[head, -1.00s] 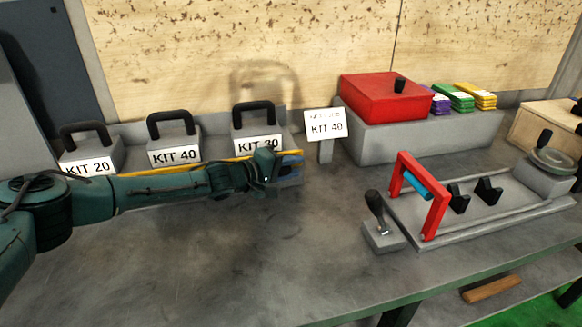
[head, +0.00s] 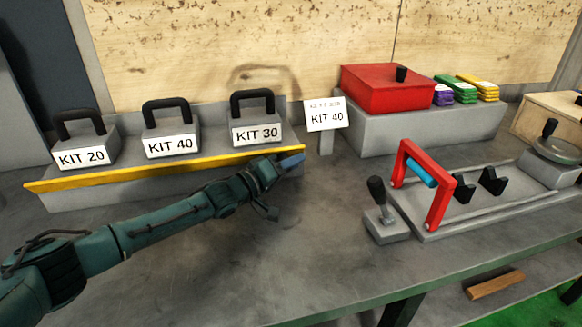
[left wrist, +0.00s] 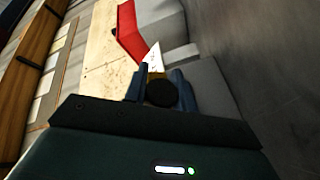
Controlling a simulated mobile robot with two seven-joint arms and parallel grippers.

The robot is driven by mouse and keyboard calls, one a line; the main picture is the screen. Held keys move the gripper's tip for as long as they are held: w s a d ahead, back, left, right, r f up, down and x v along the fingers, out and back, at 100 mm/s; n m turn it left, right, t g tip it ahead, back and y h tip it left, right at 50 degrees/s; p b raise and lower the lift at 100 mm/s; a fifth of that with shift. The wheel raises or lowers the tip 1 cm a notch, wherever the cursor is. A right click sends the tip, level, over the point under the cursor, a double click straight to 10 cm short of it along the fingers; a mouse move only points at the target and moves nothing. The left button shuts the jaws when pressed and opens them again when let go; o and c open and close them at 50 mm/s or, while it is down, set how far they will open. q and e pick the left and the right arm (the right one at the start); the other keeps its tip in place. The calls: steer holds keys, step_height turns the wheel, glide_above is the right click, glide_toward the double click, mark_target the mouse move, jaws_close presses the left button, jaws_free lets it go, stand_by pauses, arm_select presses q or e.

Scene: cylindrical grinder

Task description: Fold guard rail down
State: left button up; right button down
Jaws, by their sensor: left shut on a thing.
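The yellow guard rail (head: 150,171) runs along the front edge of the grey kit rack, below the labels. Its left end is at the rack's left front corner. My left gripper (head: 291,161) is at the rail's right end and is shut on it. In the left wrist view, the blue-grey fingers (left wrist: 160,88) close around a dark round piece, with a bit of yellow just beyond it. The fingers hide the rail's right end in part. My right gripper is not in view.
Kits 20 (head: 83,143), 40 (head: 170,132) and 30 (head: 256,122) stand behind the rail. A "KIT 40" sign (head: 325,115) stands just right of the rack.

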arm_select(q)
steer(key=shift+f+m, duration=0.2)
steer(key=shift+m, duration=0.2)
steer(key=o, duration=1)
steer(key=v, duration=1.3)
steer(key=shift+a+f, duration=0.1)
